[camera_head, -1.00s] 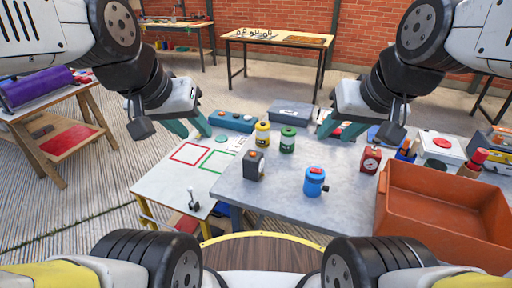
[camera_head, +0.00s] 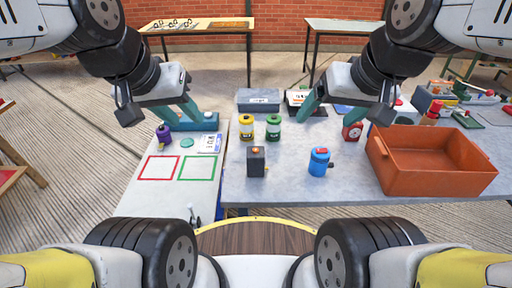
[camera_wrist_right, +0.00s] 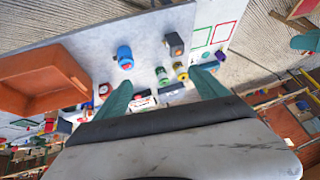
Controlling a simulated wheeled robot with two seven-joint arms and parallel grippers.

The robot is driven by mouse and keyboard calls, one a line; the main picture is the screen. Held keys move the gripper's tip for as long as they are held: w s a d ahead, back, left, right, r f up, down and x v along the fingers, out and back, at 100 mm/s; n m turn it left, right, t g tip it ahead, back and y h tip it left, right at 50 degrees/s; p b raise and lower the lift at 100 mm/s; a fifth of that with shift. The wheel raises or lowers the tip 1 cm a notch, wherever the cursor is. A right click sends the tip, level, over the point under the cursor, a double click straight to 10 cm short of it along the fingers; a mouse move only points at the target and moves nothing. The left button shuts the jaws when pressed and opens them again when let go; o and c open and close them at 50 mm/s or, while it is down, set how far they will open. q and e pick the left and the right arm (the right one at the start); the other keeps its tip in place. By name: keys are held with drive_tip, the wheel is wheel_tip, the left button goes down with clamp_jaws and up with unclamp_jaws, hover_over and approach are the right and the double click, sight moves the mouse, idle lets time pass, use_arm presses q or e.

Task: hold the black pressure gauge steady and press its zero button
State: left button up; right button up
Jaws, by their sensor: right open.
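The black pressure gauge (camera_head: 256,163), a dark box with an orange top button, stands upright on the grey table near its front left. It also shows in the right wrist view (camera_wrist_right: 175,45). My left gripper (camera_head: 192,113) is held above the table's left part, beyond and left of the gauge. Its teal fingers look apart and empty. My right gripper (camera_head: 312,106) is beyond and right of the gauge. In the right wrist view its teal fingers (camera_wrist_right: 162,88) are spread, with nothing held between them. Neither gripper touches the gauge.
A blue gauge (camera_head: 319,162) stands right of the black one. Yellow (camera_head: 246,128) and green (camera_head: 273,128) canisters stand behind. A red gauge (camera_head: 352,131) and an orange bin (camera_head: 430,184) are further right. Red and green outlined squares mark the white left surface (camera_head: 150,198).

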sight(260, 164)
drive_tip(key=shift+c, duration=0.8)
drive_tip(key=w+a+f+m+g+y, duration=0.55)
drive_tip(key=w+f+m, duration=0.5)
drive_tip(key=f, duration=0.25)
drive_tip(key=w+f+m+t+y, duration=0.1)
drive_tip(key=w+f+m, duration=0.2)
drive_tip(key=f, duration=0.2)
drive_tip(key=w+f+m+t+y, duration=0.1)
drive_tip(key=w+f+m, duration=0.2)
drive_tip(key=f, duration=0.3)
drive_tip(key=w+d+f+m+t+y, duration=0.1)
drive_tip(key=w+f+m+y, duration=0.1)
drive_tip(key=f+m, duration=0.3)
drive_tip(key=shift+w+d+f+m, duration=0.1)
drive_tip(key=shift+w+f+m, duration=0.15)
drive_tip(key=shift+w+f, duration=0.55)
drive_tip(key=shift+x, duration=4.95)
drive_tip(key=shift+w, duration=0.1)
